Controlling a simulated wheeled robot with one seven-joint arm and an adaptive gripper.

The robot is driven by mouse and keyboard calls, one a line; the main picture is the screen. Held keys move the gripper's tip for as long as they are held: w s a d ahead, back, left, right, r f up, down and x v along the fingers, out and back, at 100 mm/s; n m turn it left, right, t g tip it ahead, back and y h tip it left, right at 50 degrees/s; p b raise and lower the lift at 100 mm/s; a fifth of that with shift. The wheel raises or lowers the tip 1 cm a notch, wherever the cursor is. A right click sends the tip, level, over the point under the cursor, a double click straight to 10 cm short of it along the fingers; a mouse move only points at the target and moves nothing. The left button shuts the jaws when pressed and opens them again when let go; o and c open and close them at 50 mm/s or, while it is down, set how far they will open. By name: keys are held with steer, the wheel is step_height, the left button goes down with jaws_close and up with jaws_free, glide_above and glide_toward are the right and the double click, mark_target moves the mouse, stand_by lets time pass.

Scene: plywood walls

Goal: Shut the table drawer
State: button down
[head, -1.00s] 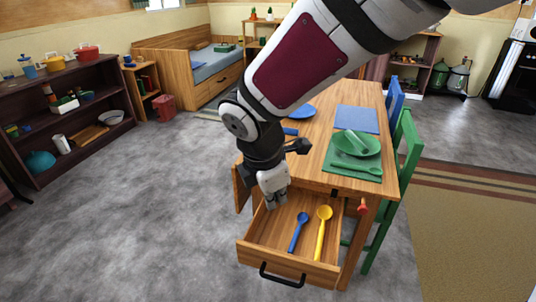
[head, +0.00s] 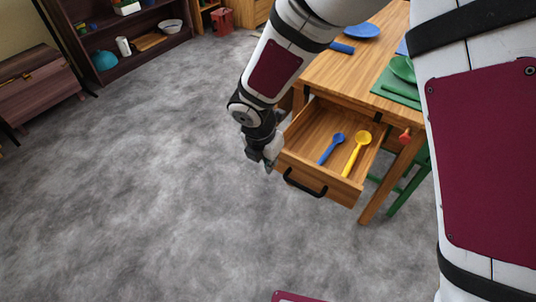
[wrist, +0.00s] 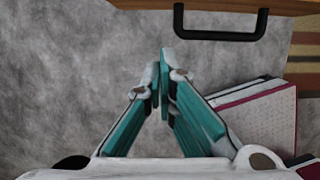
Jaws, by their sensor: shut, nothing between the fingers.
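The table drawer (head: 318,160) is pulled out from the wooden table (head: 345,78). Inside it lie a blue spoon (head: 331,148) and a yellow spoon (head: 356,154). Its black handle (head: 305,184) is on the front panel and also shows at the top of the wrist view (wrist: 220,35). My gripper (head: 268,165) is shut and empty, at the left front corner of the drawer in the head view. In the wrist view my gripper (wrist: 163,65) points toward the drawer front, below and left of the handle, with a gap of floor between. The far end of the drawer is hidden under the tabletop.
A red knob-like piece (head: 405,136) sits on the table's right front. Green chair parts (head: 405,185) stand at the table's right. A dark shelf (head: 130,40) and a wooden chest (head: 38,85) are at the left. The grey floor before the drawer is clear.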

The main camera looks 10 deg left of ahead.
mark_target(279, 157)
steer(key=shift+w+d+f+b, duration=0.15)
steer(key=shift+w+d+f, duration=0.2)
steer(key=shift+w, duration=0.4)
steer(key=shift+w+d+f+b, duration=0.1)
steer(key=shift+w+d+f, duration=0.1)
steer(key=shift+w+f, duration=0.4)
steer(key=shift+w+d+f+b, duration=0.15)
steer(key=shift+w+d+f, duration=0.15)
steer(key=shift+w, duration=0.55)
